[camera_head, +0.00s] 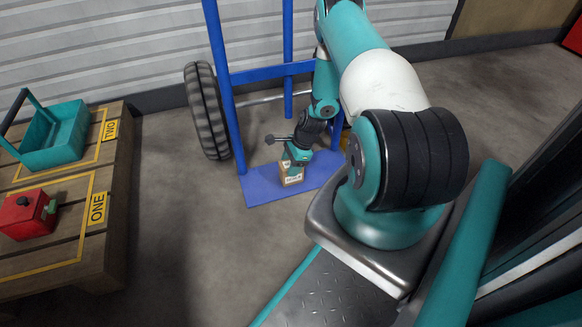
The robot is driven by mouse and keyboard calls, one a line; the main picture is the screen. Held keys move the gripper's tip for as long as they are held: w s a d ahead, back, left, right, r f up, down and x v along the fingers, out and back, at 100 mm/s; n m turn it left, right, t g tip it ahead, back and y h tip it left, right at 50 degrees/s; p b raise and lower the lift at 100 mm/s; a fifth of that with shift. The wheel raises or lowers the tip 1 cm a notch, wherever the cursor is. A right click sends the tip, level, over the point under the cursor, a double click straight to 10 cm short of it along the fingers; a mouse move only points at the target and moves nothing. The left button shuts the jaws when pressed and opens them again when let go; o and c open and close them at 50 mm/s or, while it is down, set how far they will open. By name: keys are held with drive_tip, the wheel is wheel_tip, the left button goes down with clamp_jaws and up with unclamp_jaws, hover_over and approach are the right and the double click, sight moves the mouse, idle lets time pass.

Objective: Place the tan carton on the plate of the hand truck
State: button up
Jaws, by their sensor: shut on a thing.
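The tan carton (291,179) is small and sits at or just above the blue plate of the hand truck (262,188). I cannot tell whether its underside touches the plate. My gripper (296,160) points down over the carton and is shut on it. The gripper hides the carton's upper part. The hand truck has blue uprights and a black ribbed wheel (207,112) on the left. My arm hides its right side.
A wooden pallet (118,215) stands at the left with yellow areas marked ONE and TWO. A red box (25,215) and a teal tote (58,135) are on it. Bare floor lies between pallet and hand truck. A white ribbed wall (130,50) stands behind.

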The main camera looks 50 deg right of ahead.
drive_tip(key=o, duration=1)
drive_tip(key=p+v, duration=0.7)
drive_tip(key=v, duration=0.5)
drive_tip(key=shift+r, duration=0.1)
